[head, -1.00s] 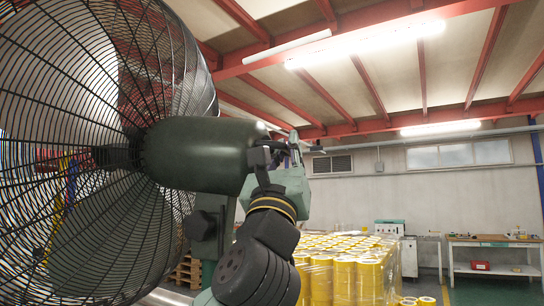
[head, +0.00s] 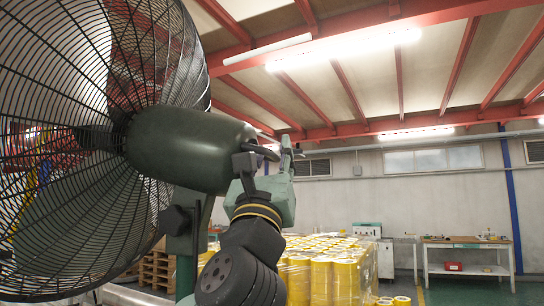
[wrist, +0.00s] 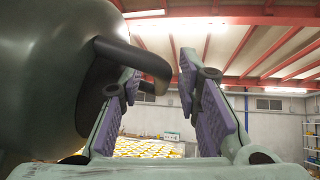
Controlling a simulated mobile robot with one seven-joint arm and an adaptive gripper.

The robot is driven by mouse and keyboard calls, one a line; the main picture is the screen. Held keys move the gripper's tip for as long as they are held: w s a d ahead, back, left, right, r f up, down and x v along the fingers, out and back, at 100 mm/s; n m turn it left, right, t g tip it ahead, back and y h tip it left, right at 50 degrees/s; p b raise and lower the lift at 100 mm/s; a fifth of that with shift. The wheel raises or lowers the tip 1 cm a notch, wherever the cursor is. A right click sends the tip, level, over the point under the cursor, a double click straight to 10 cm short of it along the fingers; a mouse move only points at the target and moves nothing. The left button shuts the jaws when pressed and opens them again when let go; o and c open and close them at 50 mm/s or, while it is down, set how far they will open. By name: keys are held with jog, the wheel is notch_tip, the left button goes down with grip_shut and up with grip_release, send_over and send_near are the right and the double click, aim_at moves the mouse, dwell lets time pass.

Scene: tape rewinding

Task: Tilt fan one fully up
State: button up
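The fan has a large black wire cage (head: 80,200) filling the left of the head view and a dark green motor housing (head: 185,150) behind it. The housing slopes slightly down toward its rear end on the right. A dark bent handle (wrist: 140,57) sticks out from the rear of the housing in the wrist view. My gripper (head: 280,150) is at this rear end. In the wrist view my gripper (wrist: 158,78) has its two purple-padded fingers apart. The handle's bent end reaches between them, near the left finger; I cannot tell whether they touch.
The fan's green post (head: 186,275) and a black knob (head: 178,219) are below the housing. Yellow tape rolls (head: 325,270) stand stacked beyond my arm. A workbench (head: 466,242) is at the far right. Space right of my gripper is clear.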

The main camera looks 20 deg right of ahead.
jog(key=v, duration=1.2)
